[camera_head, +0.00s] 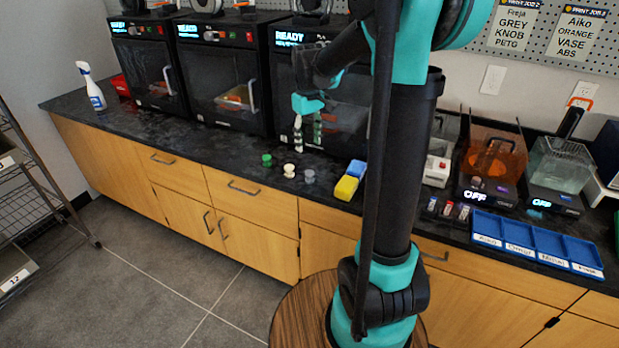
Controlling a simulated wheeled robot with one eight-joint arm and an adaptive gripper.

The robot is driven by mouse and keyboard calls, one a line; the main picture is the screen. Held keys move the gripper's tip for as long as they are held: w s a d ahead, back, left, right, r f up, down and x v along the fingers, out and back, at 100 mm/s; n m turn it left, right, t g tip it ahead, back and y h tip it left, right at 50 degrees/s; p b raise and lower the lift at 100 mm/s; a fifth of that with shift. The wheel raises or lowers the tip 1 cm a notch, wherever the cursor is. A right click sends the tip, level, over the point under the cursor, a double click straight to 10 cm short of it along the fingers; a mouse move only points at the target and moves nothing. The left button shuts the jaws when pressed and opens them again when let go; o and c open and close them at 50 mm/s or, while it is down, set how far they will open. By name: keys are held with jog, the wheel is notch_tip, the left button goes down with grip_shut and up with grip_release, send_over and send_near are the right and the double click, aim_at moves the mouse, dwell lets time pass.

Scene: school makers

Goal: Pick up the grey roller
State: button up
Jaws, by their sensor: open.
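A small grey roller (309,176) stands on the dark counter (225,157), at the right end of a short row. A cream piece (289,170) and a green piece (266,159) stand to its left. My gripper (308,143) points down with its fingers apart and nothing between them. In the picture it shows just above the cream piece and the grey roller, apart from both. Its exact height and depth relative to the roller are hard to tell.
Several black printers (222,85) line the back of the counter behind my gripper. Farther right are a blue divided tray (535,240) and orange-covered machine (493,160). A spray bottle (92,90) stands far left.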

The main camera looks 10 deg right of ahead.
send_over(310, 173)
jog(key=f, duration=0.7)
jog(key=shift+w+a+f, duration=0.1)
jog(key=shift+w+a, duration=0.1)
jog(key=shift+w, duration=0.05)
jog(key=shift+s+d+f, duration=0.1)
jog(key=shift+f, duration=1.4)
jog(key=shift+s+d+f, duration=0.1)
jog(key=shift+f, duration=1.35)
jog(key=c, duration=0.9)
jog(key=shift+r, duration=0.1)
jog(key=shift+c, duration=0.2)
